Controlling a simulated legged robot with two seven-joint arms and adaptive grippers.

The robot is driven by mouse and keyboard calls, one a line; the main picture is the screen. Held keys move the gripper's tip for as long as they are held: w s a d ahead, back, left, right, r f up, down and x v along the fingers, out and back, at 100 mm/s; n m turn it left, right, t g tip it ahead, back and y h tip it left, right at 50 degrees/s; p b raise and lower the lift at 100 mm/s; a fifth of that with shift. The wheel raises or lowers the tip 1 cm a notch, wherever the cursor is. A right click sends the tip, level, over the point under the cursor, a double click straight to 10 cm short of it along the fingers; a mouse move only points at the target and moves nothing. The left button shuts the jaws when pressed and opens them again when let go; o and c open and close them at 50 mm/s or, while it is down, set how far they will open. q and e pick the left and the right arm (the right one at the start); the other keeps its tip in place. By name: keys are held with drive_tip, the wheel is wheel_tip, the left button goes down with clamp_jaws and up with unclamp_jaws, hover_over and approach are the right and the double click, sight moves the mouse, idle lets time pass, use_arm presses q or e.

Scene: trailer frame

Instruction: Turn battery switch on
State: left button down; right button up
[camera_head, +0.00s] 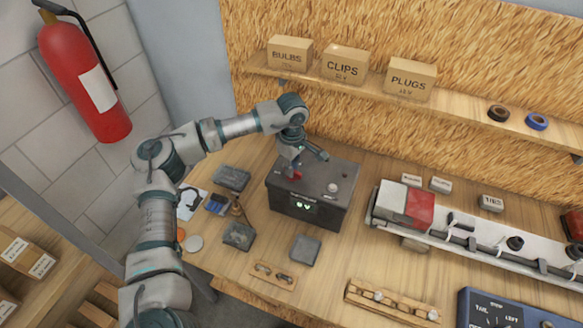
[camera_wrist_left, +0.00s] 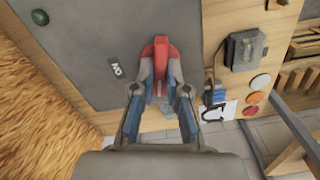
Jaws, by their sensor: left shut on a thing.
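The gripper (camera_head: 299,165) partly hides the switch in the head view. My right gripper is out of view.
A shelf (camera_head: 370,85) with boxes marked bulbs, clips and plugs runs behind the battery. A rail with a red-and-white lamp (camera_head: 405,205) lies to the right. Several small dark parts lie left of the battery. A fire extinguisher (camera_head: 83,75) hangs at the left wall.

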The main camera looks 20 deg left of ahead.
use_arm(q)
drive_tip(key=shift+w+d+r+m, duration=0.1)
drive_tip(key=shift+d+m, duration=0.05)
drive_tip(key=shift+m, duration=0.85)
drive_tip(key=shift+m, duration=0.4)
drive_tip(key=m, duration=0.4)
drive_tip(key=shift+p, duration=0.3)
drive_tip(key=shift+w, duration=0.1)
drive_tip(key=shift+m, duration=0.3)
